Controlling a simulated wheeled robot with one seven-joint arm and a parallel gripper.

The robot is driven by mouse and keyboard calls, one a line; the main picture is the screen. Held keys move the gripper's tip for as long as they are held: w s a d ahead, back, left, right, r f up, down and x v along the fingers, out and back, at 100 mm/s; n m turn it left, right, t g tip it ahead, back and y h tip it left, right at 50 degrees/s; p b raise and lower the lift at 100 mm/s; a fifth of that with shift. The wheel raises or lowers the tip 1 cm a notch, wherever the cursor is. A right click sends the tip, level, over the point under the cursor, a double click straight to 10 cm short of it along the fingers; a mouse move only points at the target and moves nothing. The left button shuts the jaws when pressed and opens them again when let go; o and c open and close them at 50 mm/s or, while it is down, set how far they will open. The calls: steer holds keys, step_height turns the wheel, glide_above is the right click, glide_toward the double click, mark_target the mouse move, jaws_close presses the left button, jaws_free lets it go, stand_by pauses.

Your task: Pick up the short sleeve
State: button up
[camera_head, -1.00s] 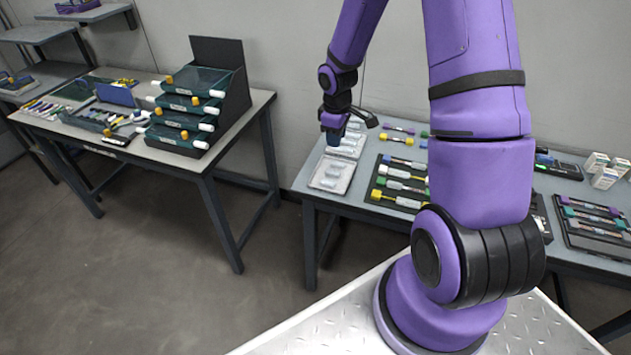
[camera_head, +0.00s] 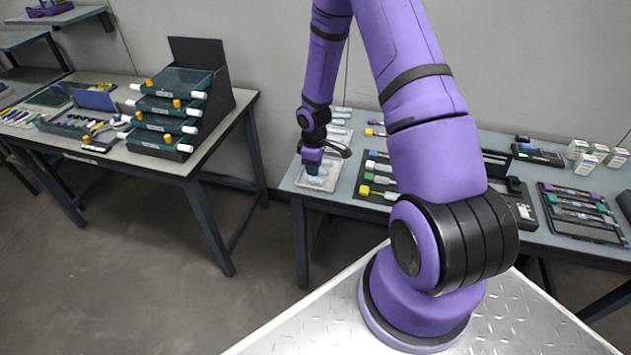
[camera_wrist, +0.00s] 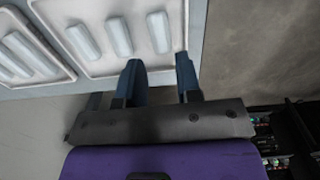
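Pale, translucent sleeves lie in two light trays. In the wrist view, the nearer tray (camera_wrist: 102,15) holds a row of sleeves, one of them the sleeve (camera_wrist: 158,31) closest to my fingers. Part of the other tray (camera_wrist: 62,70) shows at the left with more sleeves (camera_wrist: 30,52). I cannot tell for sure which length is the short one. My gripper (camera_wrist: 159,72) is open and empty, its two dark blue fingers apart at the edge of the nearer tray. In the head view, my gripper (camera_head: 311,170) is over the front tray (camera_head: 318,188) and partly hides it.
The trays are at the left end of a grey table (camera_head: 345,196). A dark rack of coloured-capped tubes (camera_head: 378,180) stands to their right. Small white boxes (camera_head: 590,155) are farther right. A second table with stacked green trays (camera_head: 170,115) stands to the left, across a floor gap.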

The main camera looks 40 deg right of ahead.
mark_target(314, 179)
steer(key=shift+f, duration=2.4)
steer(key=c, duration=0.6)
